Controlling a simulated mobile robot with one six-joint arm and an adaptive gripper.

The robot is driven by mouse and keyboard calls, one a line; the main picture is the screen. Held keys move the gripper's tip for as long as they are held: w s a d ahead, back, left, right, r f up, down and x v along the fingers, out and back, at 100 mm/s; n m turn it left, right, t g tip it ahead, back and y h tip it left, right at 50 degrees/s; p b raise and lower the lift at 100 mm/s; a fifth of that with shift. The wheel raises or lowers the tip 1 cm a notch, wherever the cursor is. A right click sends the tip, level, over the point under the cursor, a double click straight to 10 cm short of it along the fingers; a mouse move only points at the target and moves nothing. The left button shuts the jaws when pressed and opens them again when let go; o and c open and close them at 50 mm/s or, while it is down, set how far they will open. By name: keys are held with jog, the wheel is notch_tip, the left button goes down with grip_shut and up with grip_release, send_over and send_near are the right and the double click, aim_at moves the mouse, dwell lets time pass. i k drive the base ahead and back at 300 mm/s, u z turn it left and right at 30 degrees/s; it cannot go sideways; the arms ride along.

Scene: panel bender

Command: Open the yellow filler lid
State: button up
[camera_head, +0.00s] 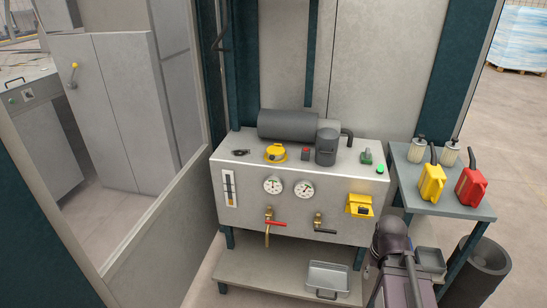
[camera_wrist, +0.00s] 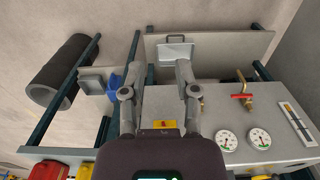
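The yellow filler lid (camera_head: 276,153) is a round yellow cap on top of the grey bench unit (camera_head: 225,170), left of a dark upright cylinder. It looks closed. In the wrist view, which is upside down, a sliver of yellow at the bottom edge (camera_wrist: 262,177) is probably the lid. My gripper (camera_wrist: 157,88) is open and empty, its two fingers spread apart in front of the unit, near the yellow box (camera_wrist: 165,124) on the front panel. In the head view my arm stands at the lower right, away from the lid, and the fingertips cannot be made out.
The unit's front has two gauges (camera_head: 273,185), a red-handled valve (camera_head: 268,222) and a yellow box (camera_head: 359,205). A horizontal dark cylinder (camera_head: 287,125) lies behind the lid. A side table (camera_head: 470,205) at right holds yellow and red cans. A metal tray (camera_head: 328,278) sits below.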

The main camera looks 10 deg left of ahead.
aim_at(277, 149)
jog(key=k, duration=1.35)
jog(key=u, duration=0.4)
jog(key=i, duration=1.75)
jog(key=z, duration=0.3)
